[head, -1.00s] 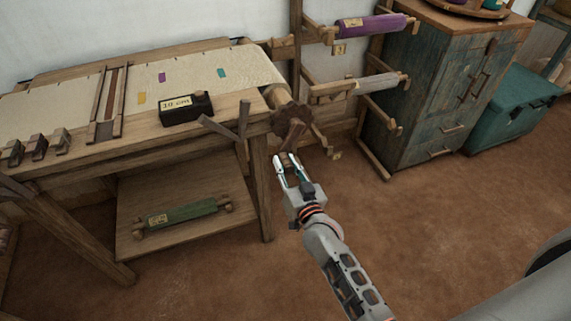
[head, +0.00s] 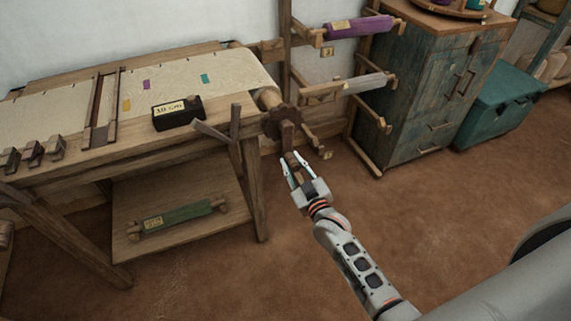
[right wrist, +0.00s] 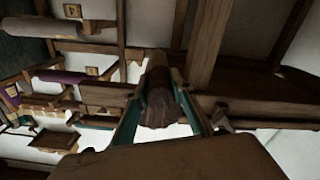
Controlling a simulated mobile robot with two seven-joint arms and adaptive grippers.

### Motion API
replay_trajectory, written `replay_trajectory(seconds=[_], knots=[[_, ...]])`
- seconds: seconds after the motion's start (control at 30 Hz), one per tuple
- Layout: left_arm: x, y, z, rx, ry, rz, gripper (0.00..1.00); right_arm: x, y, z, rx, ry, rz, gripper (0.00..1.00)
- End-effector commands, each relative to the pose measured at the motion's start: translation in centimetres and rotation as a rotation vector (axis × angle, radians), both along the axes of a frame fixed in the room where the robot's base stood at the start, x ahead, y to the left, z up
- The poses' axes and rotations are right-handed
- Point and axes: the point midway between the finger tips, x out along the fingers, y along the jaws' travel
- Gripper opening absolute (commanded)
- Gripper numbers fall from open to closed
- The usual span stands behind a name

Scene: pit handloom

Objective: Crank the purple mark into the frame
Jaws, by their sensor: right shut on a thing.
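The purple mark (head: 147,85) lies on the cream cloth (head: 180,82), right of the upright-barred wooden frame (head: 119,95) and apart from it. An orange mark (head: 127,104) lies nearer the frame; a teal mark (head: 205,78) lies farther right. The cloth runs to a roller with a dark toothed wheel (head: 281,122) and a crank arm (head: 288,136) hanging down from it. My right gripper (head: 291,164) is shut on the crank's handle at its lower end; the wrist view shows the fingers (right wrist: 160,110) either side of the brown handle (right wrist: 158,92). My left gripper is out of view.
A black box with a "10 cm" label (head: 177,112) sits on the loom's front beam. A forked wooden piece (head: 228,133) stands beside the wheel. A rack with a purple roll (head: 358,27) and a pale roll (head: 368,83) stands behind. The floor (head: 420,220) right of the loom is clear.

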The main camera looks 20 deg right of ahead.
Motion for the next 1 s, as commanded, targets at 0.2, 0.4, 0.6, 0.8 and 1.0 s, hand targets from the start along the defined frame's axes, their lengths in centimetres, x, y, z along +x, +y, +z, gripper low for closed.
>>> replay_trajectory(seconds=[0.2,0.4,0.6,0.8,1.0], knots=[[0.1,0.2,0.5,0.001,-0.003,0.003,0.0,0.1,-2.2,0.4,-0.212,-0.007,0.0,0.0],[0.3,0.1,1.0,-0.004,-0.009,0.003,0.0,0.1,-4.1,1.0,-0.402,-0.014,-0.001,0.0],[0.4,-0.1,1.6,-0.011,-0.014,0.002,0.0,0.2,-5.8,1.9,-0.591,-0.021,-0.001,0.0],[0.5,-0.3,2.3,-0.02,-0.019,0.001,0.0,0.3,-7.4,3.1,-0.777,-0.027,-0.002,0.0],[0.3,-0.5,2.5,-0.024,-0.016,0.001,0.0,0.3,-8.4,4.3,-0.935,-0.033,-0.001,0.0]])
